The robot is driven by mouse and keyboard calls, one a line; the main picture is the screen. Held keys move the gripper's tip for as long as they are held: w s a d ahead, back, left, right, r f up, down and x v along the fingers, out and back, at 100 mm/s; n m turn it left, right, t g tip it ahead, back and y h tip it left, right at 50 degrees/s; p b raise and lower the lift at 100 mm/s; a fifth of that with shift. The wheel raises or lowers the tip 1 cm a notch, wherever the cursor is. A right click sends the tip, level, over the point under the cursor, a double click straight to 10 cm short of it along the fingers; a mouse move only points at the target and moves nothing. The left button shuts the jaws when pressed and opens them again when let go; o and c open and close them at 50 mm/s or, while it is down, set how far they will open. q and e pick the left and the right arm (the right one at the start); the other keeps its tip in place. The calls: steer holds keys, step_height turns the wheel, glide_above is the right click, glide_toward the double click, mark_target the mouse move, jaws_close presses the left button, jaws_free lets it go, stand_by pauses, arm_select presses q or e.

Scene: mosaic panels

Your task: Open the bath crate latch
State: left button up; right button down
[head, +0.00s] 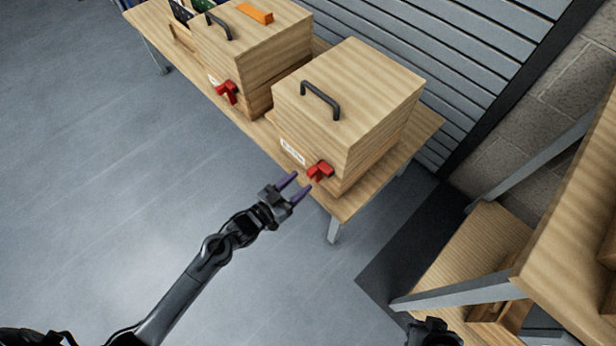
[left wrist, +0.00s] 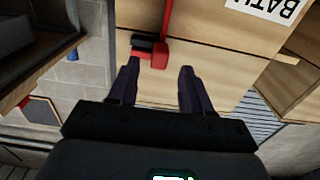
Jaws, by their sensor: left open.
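The bath crate (head: 375,85) is a pale wooden box with a black handle (head: 320,98) on its lid, standing on a wooden bench. Its white label (head: 292,152) reads BATH, upside down, in the left wrist view (left wrist: 262,8). A red latch (head: 320,171) is on the crate's front near the lower right corner. It also shows in the left wrist view (left wrist: 160,55), with a black part beside it. My left gripper (head: 299,184) is open and empty, its purple fingers pointing at the latch, just short of it. A dark part, seemingly my right gripper (head: 435,331), shows at the bottom edge.
A second wooden crate (head: 245,50) with its own red latch (head: 227,92) stands left on the bench (head: 345,208). An orange block (head: 255,13) lies on its lid. A wooden shelf unit (head: 560,270) stands at the right. The floor in front of the bench is clear.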

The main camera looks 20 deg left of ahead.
mark_target(308, 176)
arm_select(q)
steer(key=shift+b+x, duration=0.65)
steer(key=shift+x, duration=1.55)
steer(key=shift+c, duration=0.3)
jaws_close()
